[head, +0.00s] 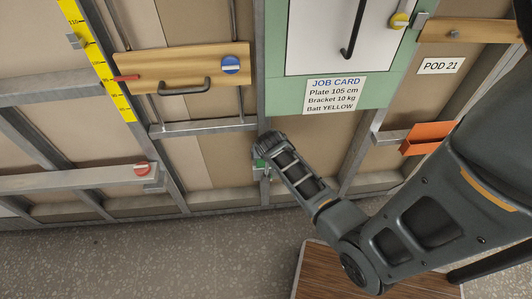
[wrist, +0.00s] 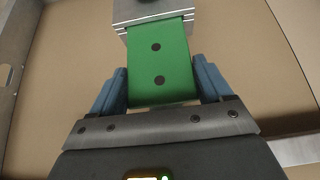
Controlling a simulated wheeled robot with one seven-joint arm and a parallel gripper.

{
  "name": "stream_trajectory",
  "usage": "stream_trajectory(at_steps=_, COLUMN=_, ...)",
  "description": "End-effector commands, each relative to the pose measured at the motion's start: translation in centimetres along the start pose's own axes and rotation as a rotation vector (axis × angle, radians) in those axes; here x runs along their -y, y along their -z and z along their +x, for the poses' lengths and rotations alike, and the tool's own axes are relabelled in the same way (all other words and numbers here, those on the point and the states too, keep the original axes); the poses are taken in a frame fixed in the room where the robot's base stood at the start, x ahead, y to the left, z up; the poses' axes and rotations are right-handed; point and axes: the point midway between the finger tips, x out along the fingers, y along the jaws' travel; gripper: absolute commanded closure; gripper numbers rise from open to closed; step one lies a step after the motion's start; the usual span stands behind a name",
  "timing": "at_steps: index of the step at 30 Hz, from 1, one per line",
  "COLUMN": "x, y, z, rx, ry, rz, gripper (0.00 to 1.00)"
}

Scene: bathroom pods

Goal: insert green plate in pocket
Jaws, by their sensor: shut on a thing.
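The green plate (wrist: 160,66), with two dark round holes or dots, is held between the blue fingers of my gripper (wrist: 158,90) in the wrist view. Its far end meets a grey metal holder (wrist: 150,11), which looks like the pocket. The plate's end edge is not visible there, and I cannot tell how deep it sits. In the head view a small bit of the green plate (head: 259,163) shows at the upright below the job card. My arm hides most of my gripper there.
A job card (head: 333,95) reads "Plate 105 cm" on a green panel. A yellow scale (head: 97,60) stands left. A wooden board (head: 185,68) with a handle and blue knob is at upper left. An orange bracket (head: 427,138) is right. A brown tabletop (head: 325,270) is below.

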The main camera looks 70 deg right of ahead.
Motion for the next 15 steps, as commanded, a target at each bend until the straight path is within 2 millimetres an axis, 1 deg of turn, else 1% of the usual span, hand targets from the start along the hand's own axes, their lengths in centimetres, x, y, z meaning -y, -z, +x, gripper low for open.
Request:
stream_trajectory(at_steps=1, x=0.04, y=0.04, z=0.10, rx=-0.002, ry=0.001, rz=0.000, gripper=0.58)
stream_trajectory(at_steps=2, x=0.04, y=0.09, z=0.02, rx=-0.002, ry=0.001, rz=0.000, gripper=0.18)
stream_trajectory(at_steps=6, x=0.03, y=0.06, z=0.01, rx=-0.002, ry=0.001, rz=0.000, gripper=0.05)
stream_trajectory(at_steps=8, x=0.02, y=0.04, z=0.02, rx=-0.001, ry=0.000, rz=0.000, gripper=0.00)
stream_trajectory(at_steps=15, x=-0.03, y=-0.12, z=-0.02, rx=0.002, ry=-0.001, rz=0.000, gripper=0.00)
